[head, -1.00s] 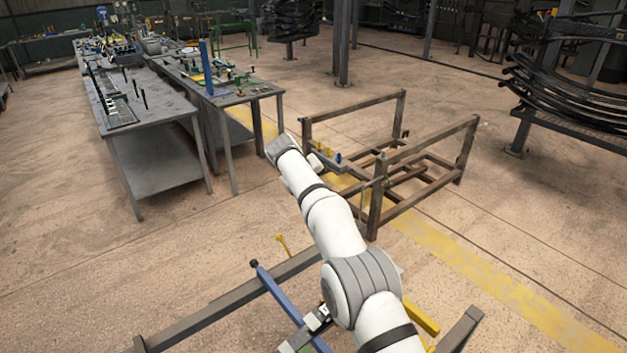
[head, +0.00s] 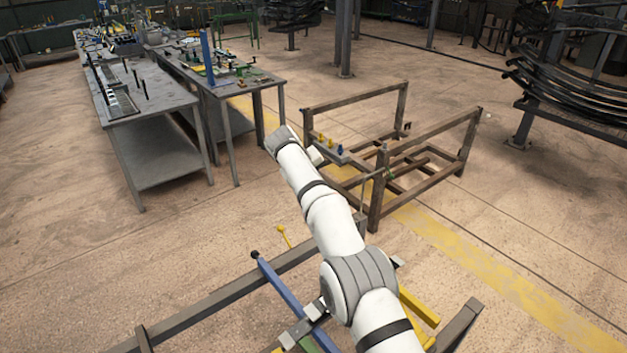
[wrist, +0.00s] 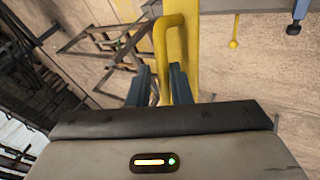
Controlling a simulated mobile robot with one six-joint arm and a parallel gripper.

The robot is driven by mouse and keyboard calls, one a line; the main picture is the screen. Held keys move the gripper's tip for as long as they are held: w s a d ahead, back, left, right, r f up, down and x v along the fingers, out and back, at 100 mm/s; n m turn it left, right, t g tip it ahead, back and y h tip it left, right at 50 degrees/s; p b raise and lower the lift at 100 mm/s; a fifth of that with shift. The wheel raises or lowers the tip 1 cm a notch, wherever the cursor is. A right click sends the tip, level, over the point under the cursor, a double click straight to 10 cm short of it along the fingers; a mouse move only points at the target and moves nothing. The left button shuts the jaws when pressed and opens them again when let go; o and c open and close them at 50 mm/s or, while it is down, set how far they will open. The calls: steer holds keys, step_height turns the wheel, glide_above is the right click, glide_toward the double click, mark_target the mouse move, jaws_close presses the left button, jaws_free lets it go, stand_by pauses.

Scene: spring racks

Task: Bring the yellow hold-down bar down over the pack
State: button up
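The yellow hold-down bar (wrist: 188,30) fills the upper middle of the wrist view, with a yellow loop handle (wrist: 160,40) on its left side. My gripper (wrist: 160,82) has its two dark fingers on either side of the handle's near part. A narrow gap shows beside the handle, so the fingers look open around it. In the head view a yellow piece (head: 419,306), probably the bar, shows partly behind my arm. My gripper is hidden there. I cannot make out the pack in either view.
A blue bar (head: 281,289) and a grey rail (head: 215,308) lie at the front of the head view. A yellow-knobbed lever (head: 284,236) stands beyond the rail. A brown metal frame (head: 375,200) and grey workbenches (head: 150,110) stand farther off, with open floor between.

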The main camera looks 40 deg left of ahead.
steer(key=shift+r, duration=0.15)
steer(key=b+v, duration=0.3)
steer(key=v, duration=0.4)
steer(key=shift+s+r, duration=0.2)
